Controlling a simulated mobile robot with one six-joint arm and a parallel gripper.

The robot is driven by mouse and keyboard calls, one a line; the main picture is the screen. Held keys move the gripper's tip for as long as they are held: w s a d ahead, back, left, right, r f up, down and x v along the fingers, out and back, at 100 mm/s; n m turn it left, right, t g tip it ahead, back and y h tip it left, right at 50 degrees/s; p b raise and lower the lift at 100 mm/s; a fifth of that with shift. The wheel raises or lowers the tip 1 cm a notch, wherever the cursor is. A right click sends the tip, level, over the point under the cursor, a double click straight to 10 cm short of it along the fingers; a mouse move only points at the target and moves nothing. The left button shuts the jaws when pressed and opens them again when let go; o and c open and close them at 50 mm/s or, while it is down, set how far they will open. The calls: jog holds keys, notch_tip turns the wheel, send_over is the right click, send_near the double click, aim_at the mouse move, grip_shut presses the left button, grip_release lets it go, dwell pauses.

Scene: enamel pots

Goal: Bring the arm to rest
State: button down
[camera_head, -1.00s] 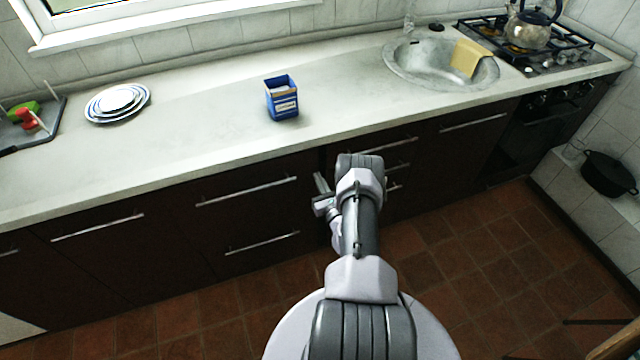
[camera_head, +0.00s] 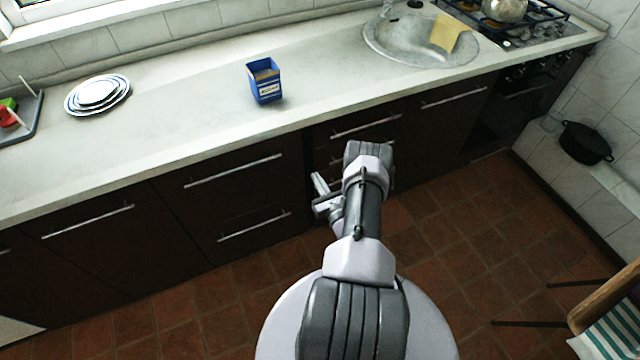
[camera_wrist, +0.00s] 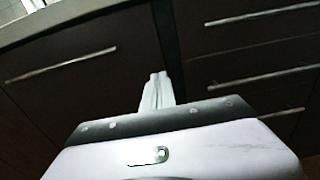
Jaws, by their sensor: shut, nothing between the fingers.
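My gripper (camera_head: 318,183) is in the head view, to the left of my folded arm and in front of the dark drawer fronts below the counter. In the wrist view my gripper's fingers (camera_wrist: 157,90) are together, with nothing between them. They point toward the dark cabinet fronts (camera_wrist: 90,90) and appear apart from them. My arm stands above the tiled floor, clear of the counter edge in the picture.
A black pot (camera_head: 586,143) sits on a right ledge. A chair (camera_head: 605,300) stands at lower right. Floor between is clear.

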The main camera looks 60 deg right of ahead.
jog(key=w+a+r+n+t+y, duration=0.2)
jog(key=w+a+r+n+y, duration=0.3)
jog(key=r, duration=0.3)
jog(key=w+a+r+n+t+y, duration=0.1)
jog(key=w+a+r+n+y, duration=0.2)
jog(key=w+a+r+y, duration=0.4)
jog(key=w+a+r+n+g+y, duration=0.2)
jog(key=a+r+n+g+y, duration=0.4)
jog(key=a+r+n+y, duration=0.85)
jog(key=s+a+r+n+g+h, duration=0.45)
jog(key=s+a+r, duration=0.2)
jog(key=a, duration=0.45)
jog(key=s+a+r+n+g+h, duration=0.45)
jog(key=s+a, duration=0.35)
jog(key=a, duration=0.2)
jog(key=s+d+r+n+t+h, duration=0.1)
jog(key=s+r+n+h, duration=0.1)
jog(key=s, duration=0.3)
jog(key=s+d+r+n+t+h, duration=0.1)
jog(key=s+r+n+h, duration=0.1)
jog(key=s+n+h, duration=0.2)
jog(key=shift+s, duration=1)
